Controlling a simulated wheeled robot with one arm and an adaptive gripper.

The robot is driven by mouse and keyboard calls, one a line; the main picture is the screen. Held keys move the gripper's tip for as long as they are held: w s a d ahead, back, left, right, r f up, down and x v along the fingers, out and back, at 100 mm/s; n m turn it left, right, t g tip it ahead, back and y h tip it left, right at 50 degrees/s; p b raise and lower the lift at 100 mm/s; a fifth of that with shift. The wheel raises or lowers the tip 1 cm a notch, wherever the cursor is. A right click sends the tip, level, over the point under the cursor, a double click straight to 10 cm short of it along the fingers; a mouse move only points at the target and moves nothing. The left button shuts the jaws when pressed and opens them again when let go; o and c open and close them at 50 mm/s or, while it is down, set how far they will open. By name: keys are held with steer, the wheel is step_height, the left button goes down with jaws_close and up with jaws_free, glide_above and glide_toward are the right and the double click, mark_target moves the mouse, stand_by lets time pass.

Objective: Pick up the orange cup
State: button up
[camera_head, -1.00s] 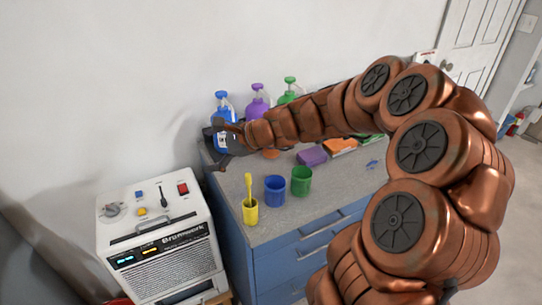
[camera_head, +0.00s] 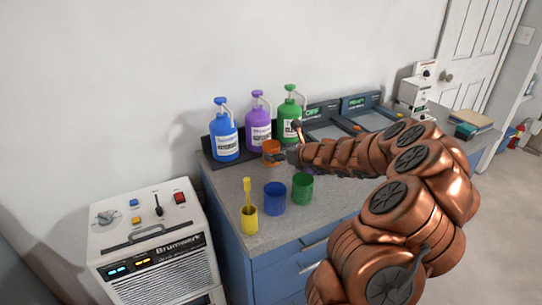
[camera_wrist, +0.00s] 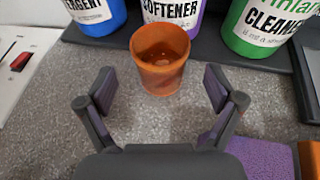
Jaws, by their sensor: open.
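The orange cup (camera_wrist: 160,80) stands upright on the grey counter in the wrist view, in front of the softener bottle. It also shows in the head view (camera_head: 270,149), partly hidden by my gripper. My gripper (camera_wrist: 160,92) is open, with one finger on each side in front of the cup. The cup is just beyond the fingertips, and no contact is visible. In the head view my gripper (camera_head: 282,157) is close to the cup, reaching in from the right.
Blue (camera_head: 225,135), purple (camera_head: 259,125) and green (camera_head: 289,115) bottles stand behind the cup. A yellow cup (camera_head: 249,218), a blue cup (camera_head: 275,197) and a green cup (camera_head: 302,187) stand nearer the front edge. A purple sponge-like block (camera_wrist: 230,158) lies right of my gripper.

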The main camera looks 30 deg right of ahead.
mark_target(271, 152)
steer(key=x, duration=0.3)
steer(key=shift+w+f, duration=0.2)
steer(key=shift+f, duration=0.25)
steer(key=shift+w+a+f, duration=0.1)
steer(key=shift+w+f, duration=0.1)
steer(key=shift+w, duration=0.45)
steer(key=shift+c, duration=0.4)
steer(key=c, duration=1.3)
steer(key=shift+c, duration=0.2)
steer(key=shift+r, duration=0.2)
steer(key=shift+r+p, duration=0.8)
steer(key=shift+r, duration=3.95)
